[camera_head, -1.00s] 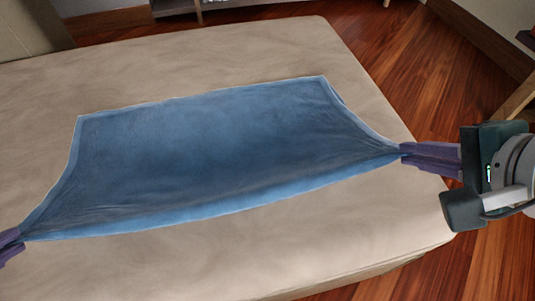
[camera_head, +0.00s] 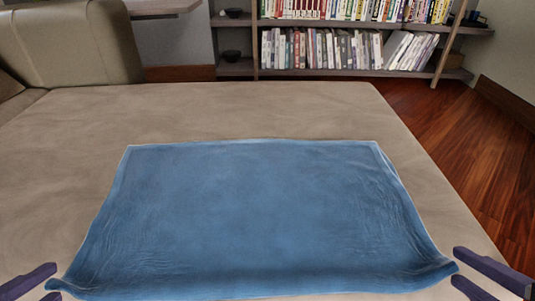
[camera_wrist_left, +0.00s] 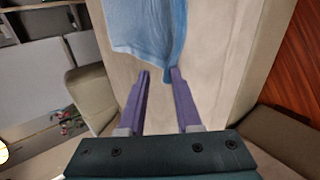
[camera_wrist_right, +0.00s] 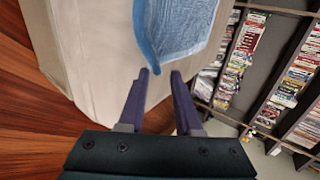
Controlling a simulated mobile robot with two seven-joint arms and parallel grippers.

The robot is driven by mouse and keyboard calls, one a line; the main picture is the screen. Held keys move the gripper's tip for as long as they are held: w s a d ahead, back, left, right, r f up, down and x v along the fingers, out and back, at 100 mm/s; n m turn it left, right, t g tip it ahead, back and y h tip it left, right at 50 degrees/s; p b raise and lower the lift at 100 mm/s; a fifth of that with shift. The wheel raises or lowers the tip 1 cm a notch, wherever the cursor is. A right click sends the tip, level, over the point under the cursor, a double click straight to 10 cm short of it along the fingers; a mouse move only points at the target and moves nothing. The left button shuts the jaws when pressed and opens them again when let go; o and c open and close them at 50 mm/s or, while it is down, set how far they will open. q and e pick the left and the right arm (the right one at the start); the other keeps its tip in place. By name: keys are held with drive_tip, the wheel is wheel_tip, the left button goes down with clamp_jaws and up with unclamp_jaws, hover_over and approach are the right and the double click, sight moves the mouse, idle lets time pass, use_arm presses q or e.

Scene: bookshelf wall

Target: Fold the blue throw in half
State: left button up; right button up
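The blue throw (camera_head: 265,205) lies spread as a single wide sheet on the beige cushioned surface. Its far edge looks straight, and its near corners are drawn outward with creases along the sides. My left gripper (camera_head: 50,276) is open at the near left corner; in the left wrist view the throw (camera_wrist_left: 150,30) reaches the fingertips, close to one finger. My right gripper (camera_head: 457,266) is open at the near right corner; in the right wrist view the throw's corner (camera_wrist_right: 165,45) lies by one fingertip. Neither gripper is clamped on cloth.
The beige surface (camera_head: 270,110) is clear beyond the throw's far edge. A padded backrest (camera_head: 75,45) stands at the back left. A bookshelf (camera_head: 340,75) stands behind, with wooden floor (camera_head: 460,150) to the right.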

use_arm(q)
drive_tip(key=shift+o, duration=1.4)
use_arm(e)
drive_tip(key=shift+o, duration=1.4)
use_arm(q)
drive_tip(key=shift+s+r, duration=0.15)
drive_tip(key=shift+r, duration=0.2)
use_arm(e)
drive_tip(key=shift+s+r, duration=0.15)
drive_tip(key=shift+r, duration=0.25)
use_arm(q)
drive_tip(key=s+r, duration=0.5)
drive_tip(key=r, duration=0.3)
drive_tip(key=shift+s+r, duration=0.15)
drive_tip(key=shift+s, duration=0.25)
use_arm(e)
drive_tip(key=s+r, duration=0.5)
drive_tip(key=r, duration=0.3)
drive_tip(key=shift+s+r, duration=0.15)
drive_tip(key=shift+s, duration=0.25)
use_arm(q)
drive_tip(key=shift+r, duration=0.1)
use_arm(e)
drive_tip(key=shift+r, duration=0.1)
